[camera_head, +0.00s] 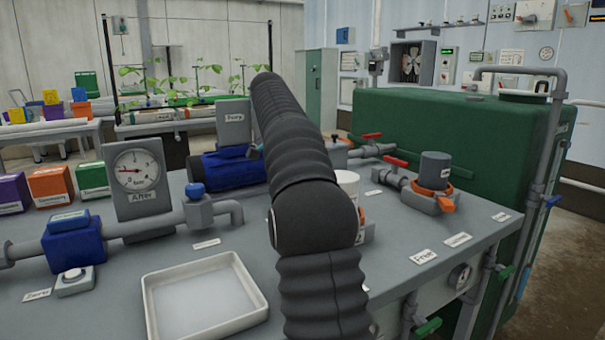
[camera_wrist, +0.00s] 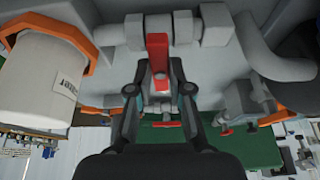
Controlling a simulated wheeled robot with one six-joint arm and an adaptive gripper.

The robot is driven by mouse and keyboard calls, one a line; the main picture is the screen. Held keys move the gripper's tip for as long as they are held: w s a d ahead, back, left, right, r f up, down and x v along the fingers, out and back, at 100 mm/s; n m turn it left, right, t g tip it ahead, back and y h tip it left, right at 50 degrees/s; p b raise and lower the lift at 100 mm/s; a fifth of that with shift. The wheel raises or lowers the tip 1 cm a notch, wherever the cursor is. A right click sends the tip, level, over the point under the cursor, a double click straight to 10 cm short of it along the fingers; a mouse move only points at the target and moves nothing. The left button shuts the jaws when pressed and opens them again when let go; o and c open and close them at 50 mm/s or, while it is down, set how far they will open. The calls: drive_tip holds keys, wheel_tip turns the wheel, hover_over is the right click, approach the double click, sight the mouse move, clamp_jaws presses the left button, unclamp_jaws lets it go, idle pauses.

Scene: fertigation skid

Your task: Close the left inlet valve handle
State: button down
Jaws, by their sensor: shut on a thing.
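In the wrist view, a red valve handle (camera_wrist: 157,58) sits on a grey pipe fitting at the top middle. My gripper (camera_wrist: 162,88) has its two dark fingers close on either side of this handle and is shut on it. The far side of the grip is hidden. In the head view my black arm covers the middle of the bench, and my gripper is hidden behind it. Two other red handles, a rear one (camera_head: 372,135) and a nearer one (camera_head: 397,162), show on pipes right of my arm. No label names the held handle.
A white filter canister (camera_wrist: 45,80) in an orange bracket stands beside my gripper. An orange-based grey unit (camera_head: 434,170) and the big green tank (camera_head: 450,125) are at the right.

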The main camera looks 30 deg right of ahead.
drive_tip(key=c, duration=1.1)
unclamp_jaws()
drive_tip(key=shift+r, duration=0.1)
drive_tip(key=v, duration=0.5)
drive_tip(key=shift+w+a+r, duration=0.1)
drive_tip(key=shift+w+r, duration=0.05)
drive_tip(key=shift+r, duration=0.25)
drive_tip(key=shift+a+r, duration=0.3)
drive_tip(key=shift+r, duration=0.35)
